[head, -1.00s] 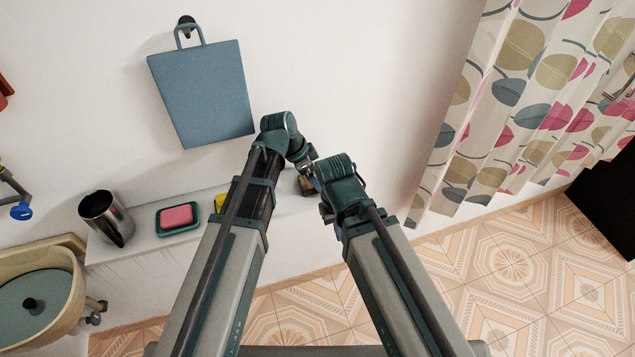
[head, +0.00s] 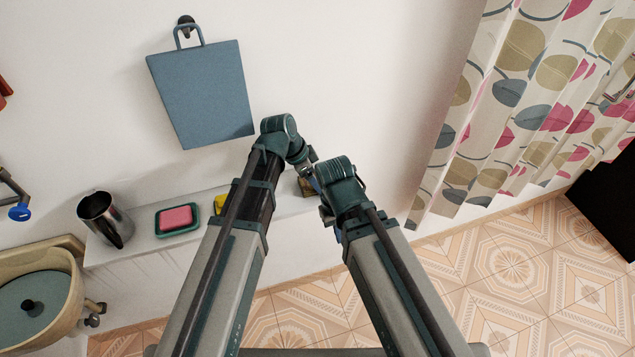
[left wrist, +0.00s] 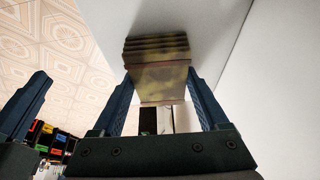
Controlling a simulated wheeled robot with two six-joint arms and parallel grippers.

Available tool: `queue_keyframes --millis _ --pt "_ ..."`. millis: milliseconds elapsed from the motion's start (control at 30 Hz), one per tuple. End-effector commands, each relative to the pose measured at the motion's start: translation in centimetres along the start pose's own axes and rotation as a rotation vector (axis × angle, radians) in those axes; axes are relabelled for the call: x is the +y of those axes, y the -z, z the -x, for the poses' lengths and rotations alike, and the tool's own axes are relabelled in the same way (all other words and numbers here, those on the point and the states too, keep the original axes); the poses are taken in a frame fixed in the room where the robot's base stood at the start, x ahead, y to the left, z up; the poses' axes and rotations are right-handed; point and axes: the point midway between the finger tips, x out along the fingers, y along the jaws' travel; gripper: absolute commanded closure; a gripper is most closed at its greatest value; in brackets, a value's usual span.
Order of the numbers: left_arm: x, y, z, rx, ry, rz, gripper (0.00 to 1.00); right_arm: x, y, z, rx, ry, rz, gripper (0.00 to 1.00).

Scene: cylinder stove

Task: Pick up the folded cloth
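The folded cloth (left wrist: 158,78) is a brown-olive layered stack in the left wrist view. In the head view only a small part of the cloth (head: 306,188) shows at the right end of the ledge, beside my arms. My left gripper (left wrist: 160,76) has its two blue fingers spread, one on each side of the cloth at its near part. I cannot tell whether the fingertips touch it. My right gripper (head: 337,234) is mostly hidden under its own wrist in the head view; its opening does not show.
The white ledge (head: 140,260) runs along the wall and holds a metal cup (head: 104,219), a pink sponge on a green dish (head: 178,219) and a yellow item (head: 220,204). A blue board (head: 203,95) hangs above. A basin (head: 40,300) stands left; a curtain (head: 535,110) hangs right.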

Motion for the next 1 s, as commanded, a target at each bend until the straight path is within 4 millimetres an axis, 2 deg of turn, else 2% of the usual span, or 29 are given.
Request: queue_keyframes --millis 33,133,167,567,767,1000 --pt "0.0 0.0 0.0 0.000 0.000 0.000 0.59 0.0 0.0 0.0 0.000 0.000 0.000 1.00" --pt "0.0 0.0 0.0 0.000 0.000 0.000 0.77 0.0 0.0 0.0 0.000 0.000 0.000 1.00" --pt "0.0 0.0 0.0 0.000 0.000 0.000 0.79 0.0 0.0 0.0 0.000 0.000 0.000 1.00" --pt "0.0 0.3 0.8 0.000 0.000 0.000 0.79 0.1 -0.1 0.8 0.000 0.000 0.000 1.00" --pt "0.0 1.1 2.7 0.000 0.000 0.000 0.79 0.3 -0.2 2.9 0.000 0.000 0.000 1.00" --pt "0.0 2.6 6.3 0.000 0.000 0.000 0.79 0.7 -0.4 6.8 0.000 0.000 0.000 1.00"
